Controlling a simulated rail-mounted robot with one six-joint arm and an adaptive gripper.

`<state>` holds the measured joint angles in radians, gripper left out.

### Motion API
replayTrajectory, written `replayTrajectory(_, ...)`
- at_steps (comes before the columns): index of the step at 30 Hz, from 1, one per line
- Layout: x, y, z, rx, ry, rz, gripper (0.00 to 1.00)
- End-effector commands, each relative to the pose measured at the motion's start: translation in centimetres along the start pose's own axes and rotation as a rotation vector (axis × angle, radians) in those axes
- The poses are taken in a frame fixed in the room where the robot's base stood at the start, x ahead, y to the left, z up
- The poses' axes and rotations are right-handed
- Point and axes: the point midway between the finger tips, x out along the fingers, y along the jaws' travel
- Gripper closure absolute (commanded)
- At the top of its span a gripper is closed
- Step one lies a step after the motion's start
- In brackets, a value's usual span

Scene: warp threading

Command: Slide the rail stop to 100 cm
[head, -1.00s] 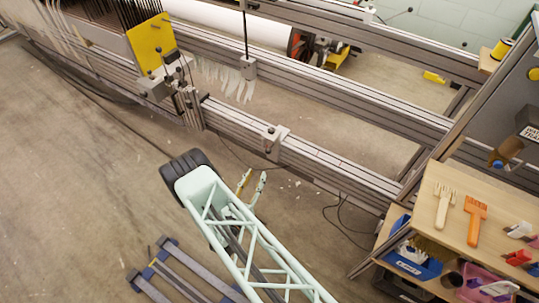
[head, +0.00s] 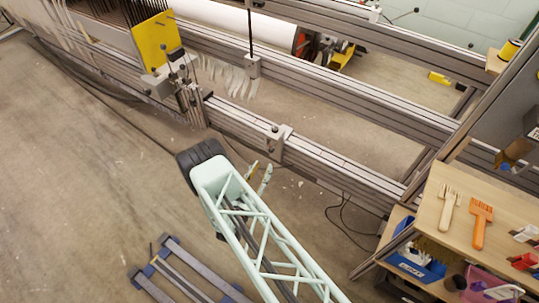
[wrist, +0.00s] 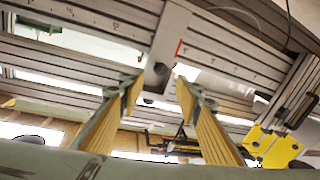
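The rail stop (head: 276,145) is a small grey block with a dark knob on the front metal rail (head: 335,174). In the wrist view the stop (wrist: 168,45) is a grey bracket across the rail, just beyond my fingertips. My gripper (head: 262,170) is at the near side of the rail, just below the stop in the head view. In the wrist view my gripper (wrist: 158,88) has its two yellow-padded fingers spread apart, with nothing held. The stop's lower end shows in the gap between them. The rail carries scale marks too small to read for certain, and a red mark.
A clamp assembly (head: 188,95) and a yellow panel (head: 154,40) stand on the rail to the left. A wooden shelf (head: 450,235) with combs is at the right. A blue-grey frame (head: 175,268) lies on the floor. The rail right of the stop looks clear.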

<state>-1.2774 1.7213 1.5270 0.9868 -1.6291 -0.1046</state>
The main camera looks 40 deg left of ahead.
Motion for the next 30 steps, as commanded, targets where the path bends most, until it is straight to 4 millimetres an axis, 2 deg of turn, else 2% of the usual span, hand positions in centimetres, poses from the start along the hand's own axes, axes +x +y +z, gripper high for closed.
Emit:
replayTrajectory(18,7.8,0.0,0.1,0.002,0.001,0.001,0.69)
replayTrajectory(24,9.2,-0.1,0.0,0.001,0.001,0.000,0.69)
replayTrajectory(30,9.6,0.0,0.0,0.000,0.001,0.000,0.69)
